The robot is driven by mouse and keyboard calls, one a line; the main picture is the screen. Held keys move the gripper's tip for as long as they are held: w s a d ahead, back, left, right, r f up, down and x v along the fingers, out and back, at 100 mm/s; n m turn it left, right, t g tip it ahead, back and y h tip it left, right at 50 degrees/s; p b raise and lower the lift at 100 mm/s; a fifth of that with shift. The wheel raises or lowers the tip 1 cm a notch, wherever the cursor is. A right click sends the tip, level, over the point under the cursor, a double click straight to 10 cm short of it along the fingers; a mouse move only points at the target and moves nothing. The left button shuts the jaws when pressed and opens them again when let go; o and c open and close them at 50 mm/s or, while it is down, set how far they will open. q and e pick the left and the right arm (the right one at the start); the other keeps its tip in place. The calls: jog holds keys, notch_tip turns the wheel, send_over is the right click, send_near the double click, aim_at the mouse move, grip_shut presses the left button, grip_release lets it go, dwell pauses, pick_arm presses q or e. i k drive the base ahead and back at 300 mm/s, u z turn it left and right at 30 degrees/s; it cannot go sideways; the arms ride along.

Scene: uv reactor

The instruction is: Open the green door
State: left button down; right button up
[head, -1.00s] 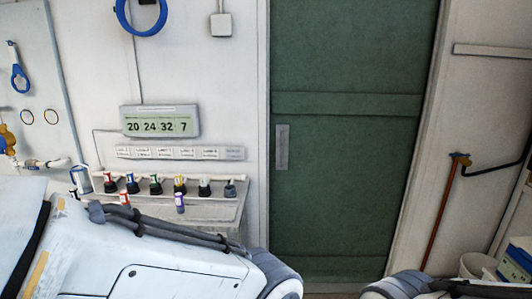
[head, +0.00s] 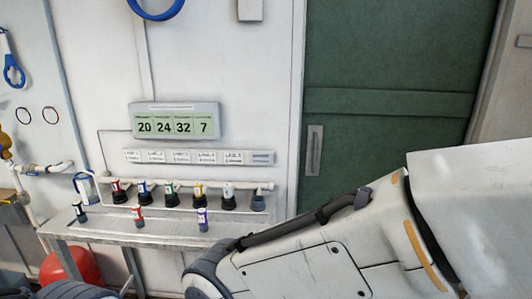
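The green door (head: 400,135) stands at the upper right of the head view, in a white wall. It appears closed in its frame. A grey upright handle plate (head: 314,150) sits near its left edge. My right arm crosses from the right edge to the lower middle and hides the lower part of the door. A small dark part of my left arm shows at the bottom left. Neither gripper is in view, and nothing of mine is seen touching the handle.
A narrow shelf (head: 150,236) left of the door carries several small coloured vials below a pipe with several dark fittings. A display panel (head: 175,122) hangs above. A red round object (head: 72,264) is under the shelf. Wall hangs clear between panel and door.

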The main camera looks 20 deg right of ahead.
aim_at(385, 81)
jog(key=u, duration=0.25)
jog(key=i, duration=0.75)
jog(key=z, duration=0.55)
jog(key=i, duration=0.75)
jog(key=z, duration=0.65)
